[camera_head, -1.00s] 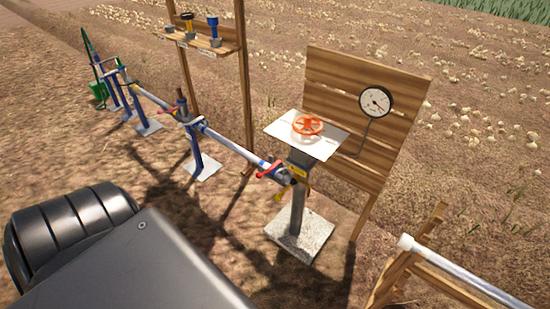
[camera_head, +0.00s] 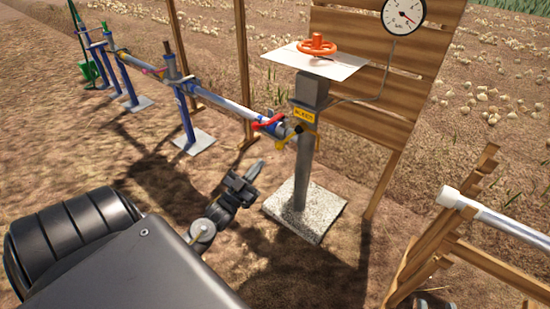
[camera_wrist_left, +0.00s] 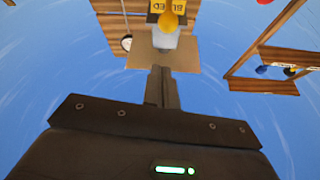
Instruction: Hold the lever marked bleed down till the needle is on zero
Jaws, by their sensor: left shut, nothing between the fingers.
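In the head view, a yellow label (camera_head: 303,114) sits on the grey post, and the wrist view shows it reading BLEED (camera_wrist_left: 178,5). A yellow lever (camera_head: 288,139) sticks out low and left of the label; its round yellow end (camera_wrist_left: 168,20) shows in the wrist view. A round white gauge (camera_head: 403,14) hangs on the board, its needle pointing to the lower right; its figures are too small to read. My left gripper (camera_head: 256,170) is shut and empty, below and left of the lever, apart from it. In the wrist view its fingertips (camera_wrist_left: 160,71) point towards the post. My right gripper is not in view.
An orange handwheel (camera_head: 317,46) tops the post above a white plate (camera_head: 300,62). A red lever (camera_head: 268,122) sits on the pipe (camera_head: 222,98) close left of the bleed lever. A wooden stand with a white pipe (camera_head: 500,222) is at the right.

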